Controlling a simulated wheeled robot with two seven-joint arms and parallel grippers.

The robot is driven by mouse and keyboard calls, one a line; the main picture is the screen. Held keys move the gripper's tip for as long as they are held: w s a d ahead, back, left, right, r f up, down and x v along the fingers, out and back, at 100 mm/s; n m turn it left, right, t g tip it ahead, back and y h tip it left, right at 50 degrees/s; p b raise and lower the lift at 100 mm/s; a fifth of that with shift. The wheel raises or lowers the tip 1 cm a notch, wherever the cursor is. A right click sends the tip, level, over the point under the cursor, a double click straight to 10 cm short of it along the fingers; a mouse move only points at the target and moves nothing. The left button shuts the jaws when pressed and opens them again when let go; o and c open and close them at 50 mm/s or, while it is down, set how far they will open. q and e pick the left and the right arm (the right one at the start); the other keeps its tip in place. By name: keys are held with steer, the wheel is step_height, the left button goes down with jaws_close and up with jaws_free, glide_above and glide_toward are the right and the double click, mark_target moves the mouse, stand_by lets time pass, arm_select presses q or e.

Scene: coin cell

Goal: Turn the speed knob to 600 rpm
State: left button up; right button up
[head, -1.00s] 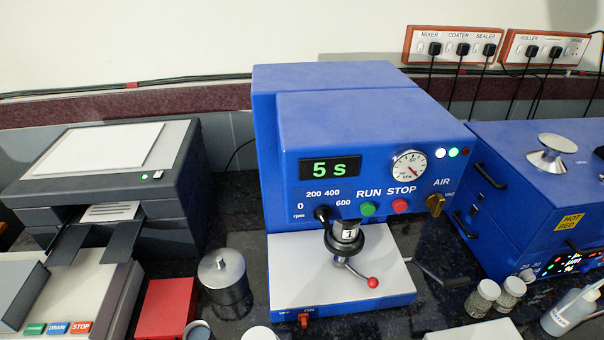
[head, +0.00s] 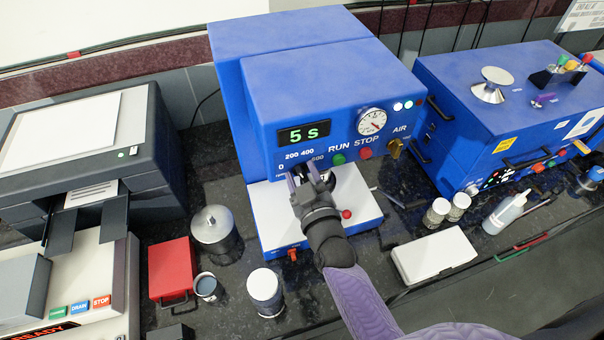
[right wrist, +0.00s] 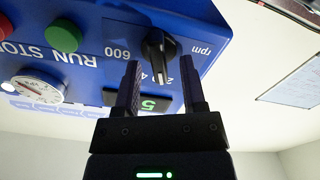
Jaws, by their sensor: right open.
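The black speed knob (right wrist: 158,46) is on the blue machine's front panel, among the rpm marks 0, 200, 400 and 600. In the right wrist view, which shows the panel upside down, my right gripper (right wrist: 159,64) is open with its fingers on either side of the knob. I cannot tell whether they touch it. In the head view my right gripper (head: 305,178) covers most of the knob, so its setting is hard to read. The green display (head: 304,134) reads 5 s. My left gripper is not in view.
The green RUN button (head: 338,159) and red STOP button (head: 365,153) sit just right of the knob. A gauge (head: 371,122) is above them. Jars and a white box (head: 434,254) stand around the machine.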

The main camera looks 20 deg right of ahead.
jaws_close()
stand_by(0.4)
steer(key=m+p, duration=0.1)
steer(key=m, duration=0.3)
steer(key=shift+d, duration=0.2)
steer(key=m, duration=0.4)
steer(key=shift+d+m, duration=0.25)
steer(key=shift+m, duration=0.05)
steer(key=m, duration=0.4)
steer(key=shift+d+f+m, duration=0.2)
steer(key=shift+f+m, duration=0.05)
steer(key=shift+m, duration=0.05)
steer(key=m, duration=0.2)
steer(key=m+b, duration=0.1)
steer(key=m, duration=0.1)
steer(key=shift+d+f+m, duration=0.15)
steer(key=shift+f+m, duration=0.05)
steer(key=shift+m, duration=0.1)
